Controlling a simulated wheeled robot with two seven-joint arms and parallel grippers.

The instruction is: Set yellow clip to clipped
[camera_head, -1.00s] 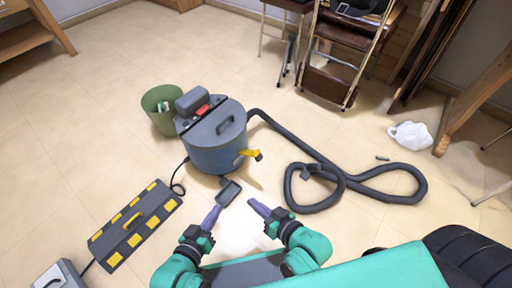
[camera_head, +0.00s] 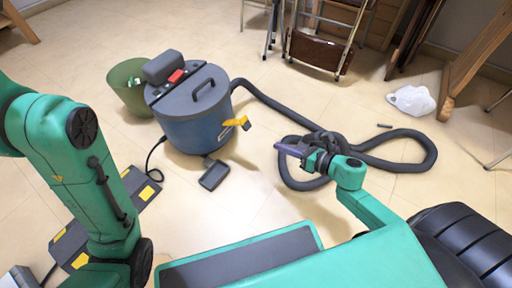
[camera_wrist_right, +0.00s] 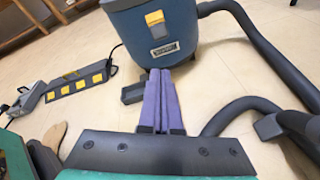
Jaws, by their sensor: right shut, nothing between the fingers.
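The yellow clip (camera_head: 236,122) is on the front right side of the blue and grey vacuum canister (camera_head: 190,130). In the head view it sticks outward from the wall. In the right wrist view the yellow clip (camera_wrist_right: 154,24) shows on the blue canister (camera_wrist_right: 188,30), above a small label. My right gripper (camera_head: 278,148) is to the right of the clip and nearer to me, with a gap between. Its purple fingers (camera_wrist_right: 162,76) are shut and empty, pointing towards the canister. My left arm fills the left side of the head view; its gripper is out of view.
A black hose (camera_head: 270,100) runs from the canister and coils on the floor behind my right gripper. A dark block (camera_head: 214,174) lies before the canister. A green bin (camera_head: 128,88) is behind left; a yellow-marked dark case (camera_head: 145,192) lies left. White cloth (camera_head: 411,100) lies far right.

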